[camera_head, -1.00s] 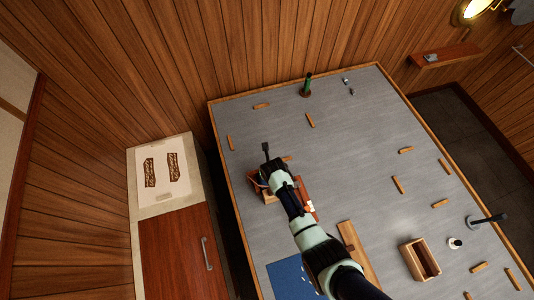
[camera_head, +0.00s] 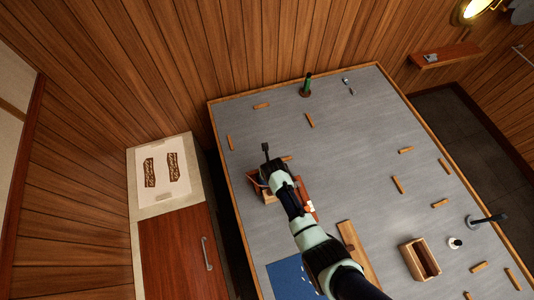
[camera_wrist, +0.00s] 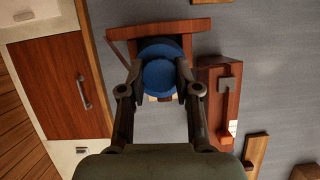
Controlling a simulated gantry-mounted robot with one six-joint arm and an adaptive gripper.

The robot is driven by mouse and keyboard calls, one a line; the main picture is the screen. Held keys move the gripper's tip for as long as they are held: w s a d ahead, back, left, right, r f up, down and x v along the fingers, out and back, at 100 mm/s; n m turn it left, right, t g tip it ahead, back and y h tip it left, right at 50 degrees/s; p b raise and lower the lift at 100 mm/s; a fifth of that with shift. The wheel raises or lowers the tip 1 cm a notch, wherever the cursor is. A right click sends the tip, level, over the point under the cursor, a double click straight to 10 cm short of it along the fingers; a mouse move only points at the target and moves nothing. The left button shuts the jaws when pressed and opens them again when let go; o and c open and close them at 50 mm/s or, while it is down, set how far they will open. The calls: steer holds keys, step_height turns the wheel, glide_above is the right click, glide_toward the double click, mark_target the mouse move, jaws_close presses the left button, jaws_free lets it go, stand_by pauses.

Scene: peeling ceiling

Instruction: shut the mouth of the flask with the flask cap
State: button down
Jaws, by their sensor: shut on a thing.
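My gripper (camera_wrist: 158,92) is shut on a blue round piece, which looks like the flask cap (camera_wrist: 160,76), in the wrist view. Its fingers are on either side of the piece. The piece is over or in a reddish-brown wooden holder (camera_wrist: 185,28); I cannot tell whether it touches the holder. In the head view my arm covers most of this spot. A slim green upright thing on a brown base (camera_head: 307,86), perhaps the flask, stands at the far edge of the table. I cannot make out its mouth.
A reddish wooden block (camera_wrist: 228,95) lies right of my gripper. The grey table (camera_head: 350,150) has several loose wooden strips, an open wooden box (camera_head: 408,246), a dark-handled stand (camera_head: 487,220) and a blue mat (camera_head: 285,280).

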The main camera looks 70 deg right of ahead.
steer(key=m, duration=0.1)
steer(key=m+g, duration=0.1)
steer(key=m, duration=0.1)
steer(key=shift+w+a+f+h, duration=0.1)
steer(key=shift+w+h, duration=0.05)
steer(key=shift+h, duration=0.15)
steer(key=shift+m+g, duration=0.3)
steer(key=shift+m, duration=0.6)
steer(key=shift+f+m+g+b, duration=0.1)
steer(key=shift+m+g+b, duration=0.3)
steer(key=shift+m+b, duration=0.45)
steer(key=m+g, duration=0.1)
steer(key=m, duration=0.2)
steer(key=shift+w+b, duration=0.15)
steer(key=shift+b, duration=0.15)
